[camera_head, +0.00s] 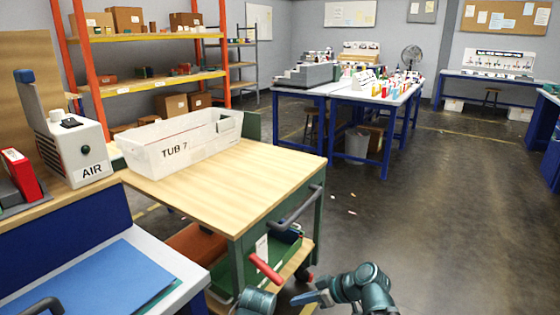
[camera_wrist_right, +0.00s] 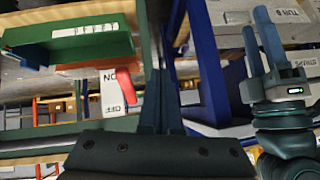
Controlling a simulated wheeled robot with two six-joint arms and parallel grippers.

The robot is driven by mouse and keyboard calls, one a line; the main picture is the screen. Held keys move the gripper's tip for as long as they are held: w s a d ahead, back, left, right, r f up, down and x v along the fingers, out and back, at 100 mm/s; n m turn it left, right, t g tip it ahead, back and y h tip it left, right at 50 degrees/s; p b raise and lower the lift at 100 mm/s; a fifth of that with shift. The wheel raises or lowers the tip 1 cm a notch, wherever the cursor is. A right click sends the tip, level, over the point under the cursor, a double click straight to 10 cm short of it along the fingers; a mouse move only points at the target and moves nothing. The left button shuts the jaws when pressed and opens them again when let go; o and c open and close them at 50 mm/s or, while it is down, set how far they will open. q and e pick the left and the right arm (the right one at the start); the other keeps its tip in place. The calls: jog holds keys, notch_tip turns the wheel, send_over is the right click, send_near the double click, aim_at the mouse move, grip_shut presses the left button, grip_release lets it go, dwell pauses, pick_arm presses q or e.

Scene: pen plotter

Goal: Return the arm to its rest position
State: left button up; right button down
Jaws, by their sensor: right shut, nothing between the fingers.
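My right gripper (camera_head: 312,298) is low in the head view, in front of the wooden-topped cart. Its fingers point left and are together, with nothing between them. The dark closed fingers also show at the middle of the right wrist view (camera_wrist_right: 160,95). A teal part of an arm of mine (camera_head: 257,301) shows at the bottom edge of the head view. In the right wrist view another gripper, which I take as my left one (camera_wrist_right: 262,60), stands at the right with two separate fingers and nothing seen between them.
The cart (camera_head: 270,175) carries a white tub marked TUB 7 (camera_head: 200,142). A red lever (camera_head: 266,268) sticks out low at its side, close to the teal arm part. A white AIR box (camera_head: 85,150) stands on the left bench. The floor (camera_head: 440,215) to the right is clear.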

jog(key=s+f+m+g+h, duration=0.4)
jog(key=s+f+m+h, duration=0.3)
jog(key=s+h, duration=0.5)
notch_tip(320, 180, up, 30)
jog(key=y+p, duration=0.1)
jog(key=p, duration=3)
jog(key=shift+s+a+r+n+y, duration=0.25)
jog(key=shift+s+a+n+y, duration=0.05)
jog(key=shift+s+a+n, duration=0.1)
